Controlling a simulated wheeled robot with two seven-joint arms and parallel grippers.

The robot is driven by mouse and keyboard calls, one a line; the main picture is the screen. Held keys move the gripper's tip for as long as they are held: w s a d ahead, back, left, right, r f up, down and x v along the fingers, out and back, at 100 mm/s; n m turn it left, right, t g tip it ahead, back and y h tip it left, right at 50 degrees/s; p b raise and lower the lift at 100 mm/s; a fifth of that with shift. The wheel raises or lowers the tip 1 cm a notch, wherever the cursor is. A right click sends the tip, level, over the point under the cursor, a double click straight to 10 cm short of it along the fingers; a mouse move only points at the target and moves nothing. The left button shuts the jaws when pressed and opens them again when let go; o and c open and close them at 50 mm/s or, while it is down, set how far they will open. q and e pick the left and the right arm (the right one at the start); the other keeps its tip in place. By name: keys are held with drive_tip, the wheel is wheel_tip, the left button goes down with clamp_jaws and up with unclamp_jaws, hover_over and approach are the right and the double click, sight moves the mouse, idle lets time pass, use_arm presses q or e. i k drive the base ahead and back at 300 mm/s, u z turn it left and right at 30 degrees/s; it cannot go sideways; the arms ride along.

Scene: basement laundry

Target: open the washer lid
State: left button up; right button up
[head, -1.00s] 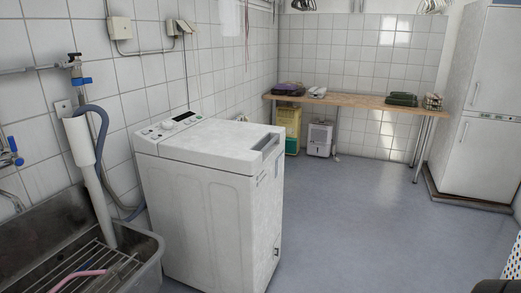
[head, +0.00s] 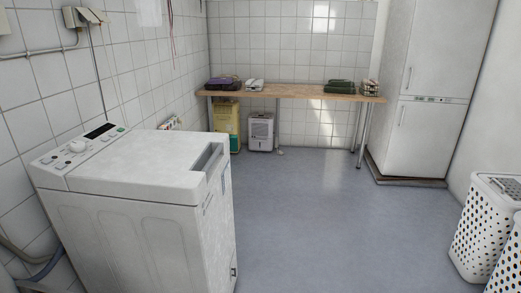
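The white top-loading washer (head: 140,215) stands at the left against the tiled wall. Its lid (head: 150,165) lies flat and closed on top. A recessed notch (head: 209,158) shows at the lid's right front edge. The control panel (head: 80,145) with a knob and a dark display is along the washer's back edge, near the wall. Neither of my grippers is in the head view.
Open blue-grey floor (head: 330,225) lies right of the washer. A wooden table (head: 300,91) stands at the back, with a dehumidifier (head: 260,131) under it. A white fridge (head: 425,100) and dotted laundry baskets (head: 478,232) are on the right.

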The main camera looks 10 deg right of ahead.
sight(175, 167)
drive_tip(key=i, duration=1.15)
drive_tip(key=u, duration=0.6)
